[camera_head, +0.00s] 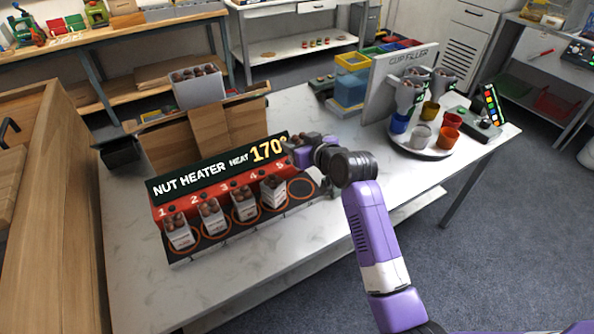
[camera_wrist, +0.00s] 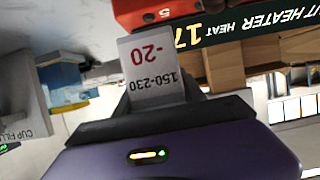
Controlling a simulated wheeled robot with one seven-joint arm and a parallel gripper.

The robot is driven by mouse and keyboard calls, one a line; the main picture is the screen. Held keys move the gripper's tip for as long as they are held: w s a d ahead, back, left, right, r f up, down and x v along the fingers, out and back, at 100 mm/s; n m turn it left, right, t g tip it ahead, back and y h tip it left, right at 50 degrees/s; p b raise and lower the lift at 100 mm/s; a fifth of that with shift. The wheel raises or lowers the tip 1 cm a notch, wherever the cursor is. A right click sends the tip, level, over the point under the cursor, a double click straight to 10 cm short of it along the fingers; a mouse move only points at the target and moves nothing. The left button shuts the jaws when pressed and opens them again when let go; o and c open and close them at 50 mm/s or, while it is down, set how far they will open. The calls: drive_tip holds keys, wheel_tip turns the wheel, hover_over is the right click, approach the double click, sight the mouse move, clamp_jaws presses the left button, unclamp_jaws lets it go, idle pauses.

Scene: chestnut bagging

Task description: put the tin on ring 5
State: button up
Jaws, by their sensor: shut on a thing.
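My gripper (camera_head: 300,155) is shut on a white tin, raised beside the right end of the nut heater. In the wrist view the held tin (camera_wrist: 155,68) shows a label with "-20" and "150-230" between the fingers (camera_wrist: 155,98). In the head view my gripper mostly hides this tin. Ring 5 (camera_head: 301,189) is an orange circle on the heater's dark plate, bare and below my gripper. Tins filled with brown nuts stand at ring 1 (camera_head: 180,238), ring 2 (camera_head: 214,223), ring 3 (camera_head: 246,209) and ring 4 (camera_head: 274,193).
The nut heater's sign (camera_head: 220,167) reads 170°. Behind it are a wooden box (camera_head: 210,125) and a grey bin of nuts (camera_head: 198,90). The cup filler (camera_head: 400,75) with coloured cups stands at the right. The white table (camera_head: 350,215) is clear in front.

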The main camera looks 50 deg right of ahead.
sight(291, 167)
wheel_tip(291, 167, down, 11)
drive_tip(key=shift+r, duration=0.2)
idle(0.4)
drive_tip(key=shift+f+b, duration=0.2)
drive_tip(key=shift+b, duration=0.15)
drive_tip(key=o, duration=1.5)
drive_tip(key=shift+r, duration=0.1)
